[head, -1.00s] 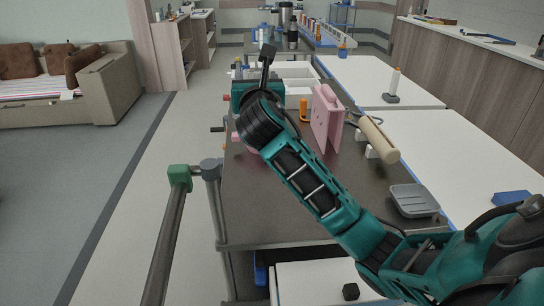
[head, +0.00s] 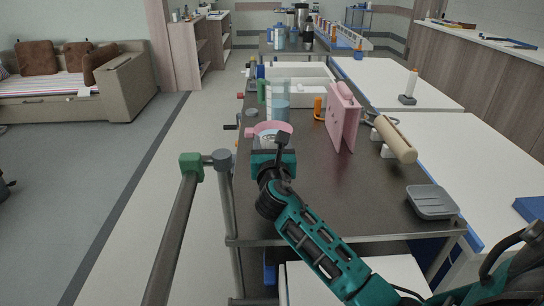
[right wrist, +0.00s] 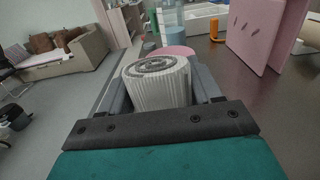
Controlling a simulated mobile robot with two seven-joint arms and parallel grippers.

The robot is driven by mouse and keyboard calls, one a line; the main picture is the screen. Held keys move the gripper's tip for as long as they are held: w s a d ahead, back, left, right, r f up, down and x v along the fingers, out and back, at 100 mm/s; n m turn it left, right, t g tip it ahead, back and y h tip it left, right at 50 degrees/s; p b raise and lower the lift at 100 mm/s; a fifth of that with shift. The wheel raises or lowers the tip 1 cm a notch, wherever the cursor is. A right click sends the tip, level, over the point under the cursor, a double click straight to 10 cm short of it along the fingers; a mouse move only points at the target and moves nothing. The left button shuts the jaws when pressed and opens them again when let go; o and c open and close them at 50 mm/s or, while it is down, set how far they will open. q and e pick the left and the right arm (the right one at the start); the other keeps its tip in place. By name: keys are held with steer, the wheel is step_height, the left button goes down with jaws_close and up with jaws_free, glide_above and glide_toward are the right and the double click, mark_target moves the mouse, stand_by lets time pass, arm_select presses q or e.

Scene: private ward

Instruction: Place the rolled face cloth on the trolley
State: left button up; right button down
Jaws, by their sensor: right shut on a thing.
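The rolled face cloth (right wrist: 156,82) is a pale, ribbed roll with a spiral end, seen in the right wrist view. My right gripper (right wrist: 158,95) is shut on it, with a dark finger on each side. In the head view my right gripper (head: 274,156) is above the near-left part of the trolley's dark top (head: 330,195). The cloth is mostly hidden there behind the gripper. I cannot tell the height of the cloth over the top. My left gripper is not in view.
A pink bowl (head: 258,128) is just beyond the gripper. A grey dish (head: 432,202) is at the near right. The near middle top is clear.

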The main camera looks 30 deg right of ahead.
steer(key=shift+f, duration=1.25)
steer(key=shift+f+b, duration=0.2)
steer(key=shift+b, duration=0.1)
steer(key=shift+c, duration=1)
jaws_free()
steer(key=shift+r, duration=0.2)
steer(key=v, duration=1.2)
steer(key=shift+p, duration=0.3)
steer(key=shift+f, duration=0.1)
